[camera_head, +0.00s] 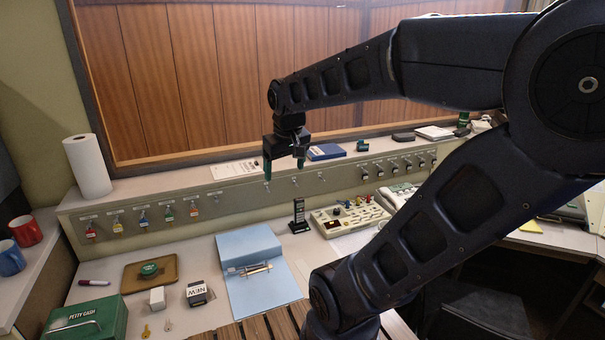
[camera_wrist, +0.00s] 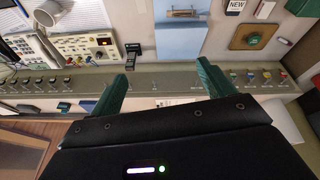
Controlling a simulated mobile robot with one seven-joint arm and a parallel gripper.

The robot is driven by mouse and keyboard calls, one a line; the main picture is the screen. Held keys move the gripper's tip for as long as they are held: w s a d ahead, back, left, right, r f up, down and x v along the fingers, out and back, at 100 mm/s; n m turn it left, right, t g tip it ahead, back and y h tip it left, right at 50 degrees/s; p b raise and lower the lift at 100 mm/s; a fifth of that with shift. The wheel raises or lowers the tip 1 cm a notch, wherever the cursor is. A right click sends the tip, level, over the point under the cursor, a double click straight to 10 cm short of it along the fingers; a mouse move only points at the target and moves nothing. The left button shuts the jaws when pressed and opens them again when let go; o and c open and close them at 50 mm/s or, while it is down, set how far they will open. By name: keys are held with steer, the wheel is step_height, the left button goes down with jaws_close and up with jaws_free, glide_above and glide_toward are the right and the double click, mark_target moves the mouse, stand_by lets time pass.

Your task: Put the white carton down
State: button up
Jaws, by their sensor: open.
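A small white carton (camera_head: 157,298) stands on the desk at the lower left, between the green petty cash box and a dark box marked NEW. It also shows at the top edge of the wrist view (camera_wrist: 265,9), partly cut off. My gripper (camera_head: 284,169) is raised over the back of the desk, in front of the ledge, well away from the carton. Its green fingers are spread apart and hold nothing; they show spread in the wrist view too (camera_wrist: 166,63).
The blue folder (camera_head: 250,248) lies open right of the NEW box (camera_head: 197,293). Key hooks (camera_head: 143,219) line the ledge. A black stand (camera_head: 299,215) and control panel (camera_head: 349,217) stand right.

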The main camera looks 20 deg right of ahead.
steer(key=s+d, duration=0.1)
steer(key=s+d+m, duration=0.1)
steer(key=s, duration=0.1)
steer(key=s+d+m+t, duration=0.1)
steer(key=s, duration=0.1)
steer(key=shift+f, duration=0.2)
stand_by(1.1)
